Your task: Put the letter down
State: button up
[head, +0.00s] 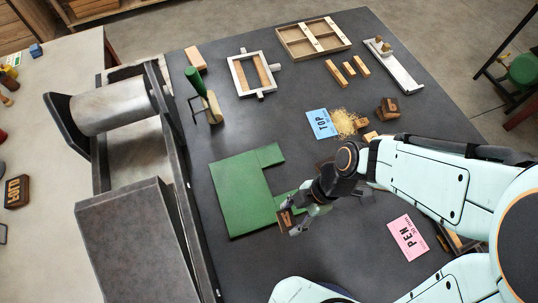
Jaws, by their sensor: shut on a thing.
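My gripper (291,217) is shut on a brown wooden letter block (284,221). The letter shows between its fingers, near the lower right of a green notched plate (240,194). I cannot tell which letter it is, or whether it touches the table or hangs above it. Another brown wooden letter block (388,108) stands at the right, near a blue card reading TOP (322,123). A pink card reading PEN (408,238) lies on the dark table to the right of my gripper.
Straw-coloured shavings (345,122) lie beside the blue card. Wooden frames (313,38), a small frame (252,74), loose wood strips (347,69) and a green-handled tool (203,95) sit farther back. A roller press (112,106) stands along the left. Dark table is bare below the green plate.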

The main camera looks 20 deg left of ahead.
jog(key=shift+s+a+n, duration=0.2)
jog(key=shift+a+n, duration=0.1)
jog(key=shift+a, duration=0.15)
jog(key=shift+w+a+f, duration=0.1)
jog(key=shift+a, duration=0.2)
jog(key=w+a+f, duration=0.4)
jog(key=w+a, duration=0.2)
send_over(257, 184)
jog(key=d, duration=0.1)
notch_tip(257, 184, down, 5)
jog(key=shift+w+d+r, duration=0.1)
jog(key=shift+d, duration=0.05)
jog(key=shift+w+a+f, duration=0.15)
jog(key=shift+a+f, duration=0.05)
jog(key=shift+f, duration=0.15)
jog(key=shift+w+f, duration=0.1)
jog(key=shift+f, duration=1.5)
jog(key=shift+f, duration=0.1)
jog(key=o, duration=0.8)
jog(key=shift+o, duration=0.2)
